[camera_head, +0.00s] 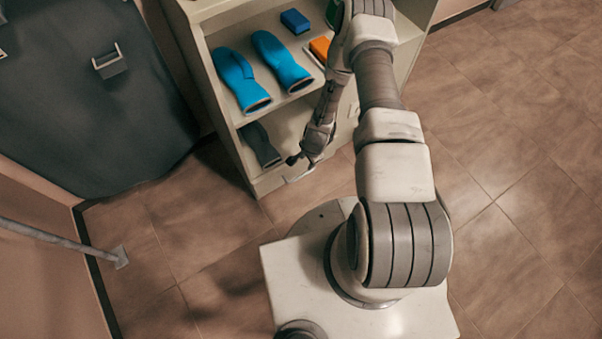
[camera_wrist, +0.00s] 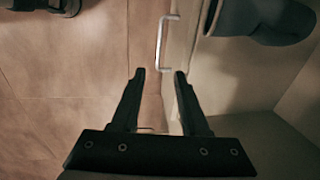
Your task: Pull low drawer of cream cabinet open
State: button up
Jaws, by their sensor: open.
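The cream cabinet (camera_head: 218,105) stands ahead of me, with open shelves in its left part. Its lower right front is partly hidden behind my arm. My gripper (camera_head: 292,160) is low in front of the cabinet, pointing down near the floor. In the wrist view my gripper (camera_wrist: 160,74) has two black fingers apart with nothing held between them. A silver bar handle (camera_wrist: 163,44) sits on the cream front just beyond the fingertips, apart from them. Whether the low drawer stands ajar I cannot tell.
The tiled floor (camera_head: 510,150) is clear on the right.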

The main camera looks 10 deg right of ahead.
jog(key=w+f+b, duration=0.1)
jog(key=f+b, duration=0.1)
jog(key=f, duration=0.3)
jog(key=w+f+b, duration=0.1)
jog(key=f+b, duration=0.1)
jog(key=f, duration=0.4)
jog(key=w+a+f+b, duration=0.1)
jog(key=f+b, duration=0.1)
jog(key=f, duration=0.3)
jog(key=shift+f+b, duration=0.25)
jog(key=shift+b, duration=0.15)
grip_shut()
dwell(0.5)
